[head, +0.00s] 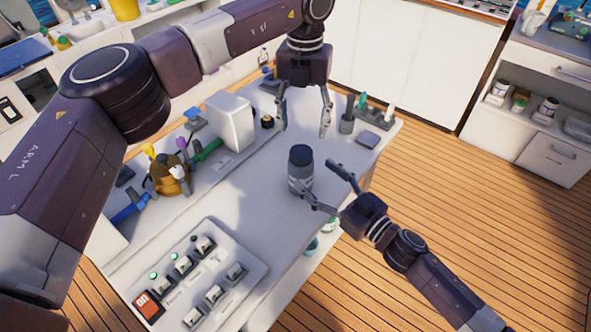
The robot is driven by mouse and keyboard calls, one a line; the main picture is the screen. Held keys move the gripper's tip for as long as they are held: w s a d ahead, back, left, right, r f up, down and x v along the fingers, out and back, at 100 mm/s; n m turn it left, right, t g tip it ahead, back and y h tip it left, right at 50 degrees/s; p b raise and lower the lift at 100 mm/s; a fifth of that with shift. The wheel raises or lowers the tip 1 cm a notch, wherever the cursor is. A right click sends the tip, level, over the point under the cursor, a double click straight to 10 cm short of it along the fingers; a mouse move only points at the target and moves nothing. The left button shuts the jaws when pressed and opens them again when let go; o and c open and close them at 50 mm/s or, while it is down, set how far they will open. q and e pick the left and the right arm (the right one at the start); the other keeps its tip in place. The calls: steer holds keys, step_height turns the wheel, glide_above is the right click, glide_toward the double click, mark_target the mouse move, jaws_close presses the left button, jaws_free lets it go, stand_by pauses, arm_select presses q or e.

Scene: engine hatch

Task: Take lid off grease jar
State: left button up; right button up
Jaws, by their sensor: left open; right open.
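The grease jar (300,174) stands upright on the white worktop, a grey jar with a dark lid (300,155) on top. My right gripper (323,185) is open beside the jar on its right and near side. One finger is close to the jar's lower body and the other is to the right of the lid; I cannot tell if either touches. My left gripper (304,119) is open and empty above and behind the jar, with its fingers pointing down.
A switch panel (237,251) lies at the worktop's near end. A brown pot (163,186) of tools, a blue tool (130,208) and a white box (230,117) line the left side. A dark cup (347,120) and a small grey block (368,139) stand at the far right. The worktop around the jar is clear.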

mark_target(310, 171)
arm_select(q)
steer(key=shift+w+a+f, duration=0.15)
steer(key=shift+a, duration=0.1)
arm_select(e)
steer(key=x, duration=0.5)
steer(key=shift+w+a, duration=0.2)
steer(key=shift+a, duration=0.05)
arm_select(q)
steer(key=shift+d, duration=0.1)
arm_select(e)
steer(key=shift+w+a, duration=0.3)
